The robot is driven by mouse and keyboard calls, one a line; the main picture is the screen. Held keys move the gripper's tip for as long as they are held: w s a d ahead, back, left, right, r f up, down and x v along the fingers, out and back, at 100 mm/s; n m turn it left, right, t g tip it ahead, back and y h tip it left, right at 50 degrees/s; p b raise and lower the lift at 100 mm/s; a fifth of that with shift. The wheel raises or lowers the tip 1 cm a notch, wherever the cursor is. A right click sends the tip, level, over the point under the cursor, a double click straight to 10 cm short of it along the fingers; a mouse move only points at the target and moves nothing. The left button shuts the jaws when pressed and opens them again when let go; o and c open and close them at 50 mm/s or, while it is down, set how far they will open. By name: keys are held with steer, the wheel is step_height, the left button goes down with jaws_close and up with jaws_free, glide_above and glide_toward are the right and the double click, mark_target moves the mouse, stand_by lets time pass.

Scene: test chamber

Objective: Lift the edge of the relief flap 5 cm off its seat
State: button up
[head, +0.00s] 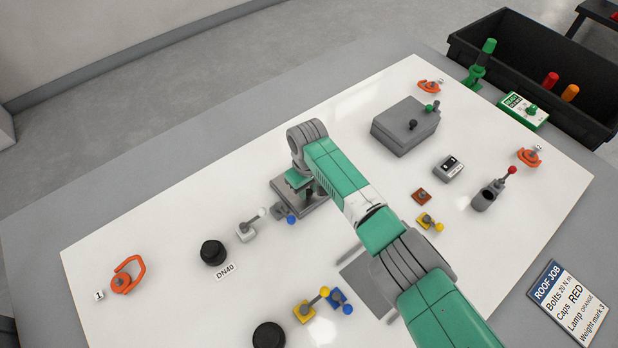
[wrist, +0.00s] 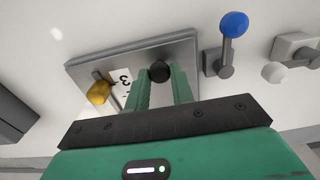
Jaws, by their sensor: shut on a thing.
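A grey square plate (head: 303,207), which I take to be the relief flap, lies under my gripper (head: 300,184) in the middle of the white board. In the wrist view the plate (wrist: 190,55) carries a black round knob (wrist: 159,71) near its middle. My gripper (wrist: 160,80) is shut on this knob, with a green finger on each side. A brass-coloured knob (wrist: 99,92) and a white label with a 3 (wrist: 122,78) show at the plate's left. My wrist hides much of the plate in the head view. I cannot tell whether the plate's edge is off its seat.
A blue-knobbed lever (wrist: 233,25) stands close beside the plate, with a white-knobbed lever (head: 247,230) beyond it. A black cap (head: 213,253) is at the lower left. A grey box (head: 392,130) stands at the upper right.

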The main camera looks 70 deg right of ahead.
steer(key=o, duration=0.8)
steer(key=shift+s+a+f, duration=0.1)
steer(key=shift+s+f, duration=0.1)
steer(key=shift+f, duration=0.05)
steer(key=shift+c, duration=0.2)
steer(key=shift+w+r, duration=0.1)
step_height(320, 180, up, 8)
steer(key=p, duration=0.8)
steer(key=shift+r, duration=0.15)
